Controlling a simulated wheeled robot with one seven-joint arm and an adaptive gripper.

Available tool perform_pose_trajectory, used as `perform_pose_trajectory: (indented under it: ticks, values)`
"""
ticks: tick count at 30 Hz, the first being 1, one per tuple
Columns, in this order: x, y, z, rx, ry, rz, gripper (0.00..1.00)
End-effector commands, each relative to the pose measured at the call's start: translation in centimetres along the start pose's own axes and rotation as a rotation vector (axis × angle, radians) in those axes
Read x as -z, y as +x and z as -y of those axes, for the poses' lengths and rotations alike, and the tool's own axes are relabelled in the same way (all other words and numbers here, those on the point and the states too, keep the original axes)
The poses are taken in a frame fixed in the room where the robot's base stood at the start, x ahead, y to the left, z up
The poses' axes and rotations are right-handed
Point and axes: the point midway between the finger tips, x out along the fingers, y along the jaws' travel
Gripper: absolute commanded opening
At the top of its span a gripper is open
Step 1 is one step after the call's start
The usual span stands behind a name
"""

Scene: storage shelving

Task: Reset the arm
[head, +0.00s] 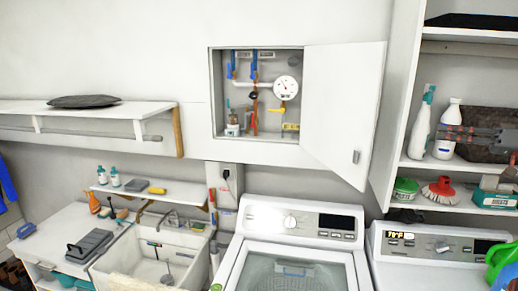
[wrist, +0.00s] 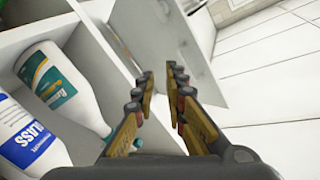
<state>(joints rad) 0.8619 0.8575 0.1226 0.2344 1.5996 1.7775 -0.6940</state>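My gripper (head: 446,136) reaches in from the right edge in the head view, in front of the right-hand shelving, with its fingers pointing left. In the wrist view my gripper (wrist: 161,78) has its two fingers apart with an empty gap between the tips. It holds nothing. A white bottle with a green label (wrist: 50,78) and a white bottle with a blue label (wrist: 28,140) lie to the left of the fingers in the wrist view, apart from them. Most of my arm is out of view.
The open wall cabinet's door (head: 345,105) swings out toward the shelving (head: 405,60). Pipes and a gauge (head: 286,87) show inside the cabinet. Below stand a washer (head: 290,245), another machine (head: 430,245) and a sink (head: 160,250). A green jug (head: 503,262) is lower right.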

Motion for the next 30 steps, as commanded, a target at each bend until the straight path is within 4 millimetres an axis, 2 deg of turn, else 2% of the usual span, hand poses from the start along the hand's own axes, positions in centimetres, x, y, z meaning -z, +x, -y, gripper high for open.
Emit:
perform_pose_trajectory:
  ticks: [3,6,9,13,17,20,24,30]
  values:
    - [-1.9,-0.2,-5.1,-0.123,0.187,-0.001,0.13]
    - [-4.7,0.2,-9.0,-0.257,0.366,0.016,0.13]
    - [-8.3,1.3,-11.4,-0.389,0.522,0.05,0.13]
    - [-13.8,3.0,-12.3,-0.552,0.67,0.114,0.13]
    - [-19.7,4.7,-11.0,-0.702,0.763,0.193,0.13]
    - [-24.4,5.7,-8.9,-0.811,0.797,0.26,0.13]
    - [-31.1,6.6,-4.9,-0.943,0.799,0.357,0.13]
    - [-40.2,6.8,1.7,-1.083,0.721,0.491,0.13]
